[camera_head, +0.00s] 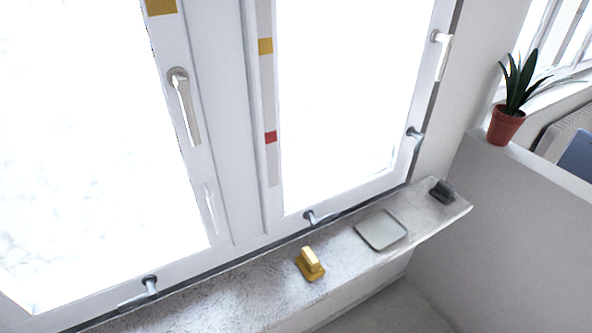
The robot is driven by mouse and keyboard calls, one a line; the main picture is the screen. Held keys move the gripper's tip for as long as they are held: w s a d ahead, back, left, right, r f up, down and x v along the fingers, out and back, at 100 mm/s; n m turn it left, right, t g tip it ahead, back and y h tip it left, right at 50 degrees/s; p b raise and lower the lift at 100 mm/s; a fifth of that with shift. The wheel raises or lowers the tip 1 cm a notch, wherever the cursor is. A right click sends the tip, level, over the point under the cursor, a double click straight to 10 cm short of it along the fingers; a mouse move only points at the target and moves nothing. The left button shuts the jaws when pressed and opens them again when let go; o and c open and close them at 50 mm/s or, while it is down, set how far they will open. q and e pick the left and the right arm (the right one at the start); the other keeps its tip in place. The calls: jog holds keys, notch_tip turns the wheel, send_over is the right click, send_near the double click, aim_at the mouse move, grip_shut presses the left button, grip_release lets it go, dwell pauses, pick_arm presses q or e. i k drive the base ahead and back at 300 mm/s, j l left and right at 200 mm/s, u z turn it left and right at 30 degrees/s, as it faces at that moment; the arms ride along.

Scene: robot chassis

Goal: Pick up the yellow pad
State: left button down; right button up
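The yellow pad (311,269) has a flat yellow base with a raised grip on top. It sits upright on the grey stone windowsill (222,300), near the front edge and right of the middle of the picture. Nothing covers it or touches it besides the sill. Neither of my grippers shows in the head view.
A shallow pale tray (381,230) lies on the sill right of the pad, and a dark grey block-like object (441,191) stands at the far right end. Window handles (316,217) (140,292) project near the sill. A potted plant (506,126) stands on the right ledge.

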aim_at(308, 263)
jog(key=i+l, duration=0.3)
jog(key=l, duration=0.15)
jog(key=i+l, duration=0.25)
jog(key=l, duration=0.15)
jog(key=i+l, duration=0.3)
jog(key=l, duration=0.15)
jog(key=u, duration=0.05)
